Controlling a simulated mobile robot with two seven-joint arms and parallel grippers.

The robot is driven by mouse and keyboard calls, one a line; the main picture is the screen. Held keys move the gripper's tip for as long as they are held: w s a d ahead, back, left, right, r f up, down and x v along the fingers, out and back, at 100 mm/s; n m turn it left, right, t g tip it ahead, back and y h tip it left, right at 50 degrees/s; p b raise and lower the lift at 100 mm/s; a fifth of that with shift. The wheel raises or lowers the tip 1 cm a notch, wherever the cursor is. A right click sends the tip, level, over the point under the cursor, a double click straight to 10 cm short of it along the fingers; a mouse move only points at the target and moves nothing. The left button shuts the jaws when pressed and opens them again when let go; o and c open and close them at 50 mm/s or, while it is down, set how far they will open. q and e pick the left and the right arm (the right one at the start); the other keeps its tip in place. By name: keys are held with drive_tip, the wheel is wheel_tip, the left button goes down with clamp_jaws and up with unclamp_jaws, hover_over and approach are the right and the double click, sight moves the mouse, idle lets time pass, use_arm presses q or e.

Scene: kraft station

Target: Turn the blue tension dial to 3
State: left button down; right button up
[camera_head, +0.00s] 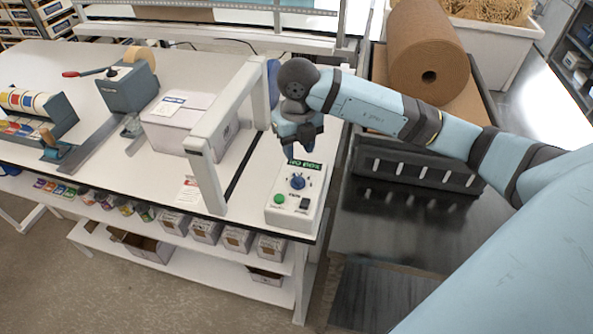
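The blue tension dial (297,181) sits on top of a white control box (310,213) at the right end of the white bench. Its pointer position and numbers are too small to read. A green button (279,199) and a dark switch (304,203) are in front of the dial. My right gripper (289,161) points down just above and behind the dial, with a small gap seeming to lie between them. Whether its fingers are open or shut is not clear at this size. My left gripper is not in view.
A white strapping arch (207,178) stands just left of the control box. A grey-white carton (180,122) is beyond it. A brown kraft paper roll (425,55) lies on the dark-framed unit at the right. A tape dispenser (128,90) stands farther left.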

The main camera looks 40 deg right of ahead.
sight(297, 176)
wheel_tip(297, 176, down, 9)
drive_tip(key=shift+f+p, duration=0.1)
drive_tip(key=shift+p, duration=0.55)
clamp_jaws()
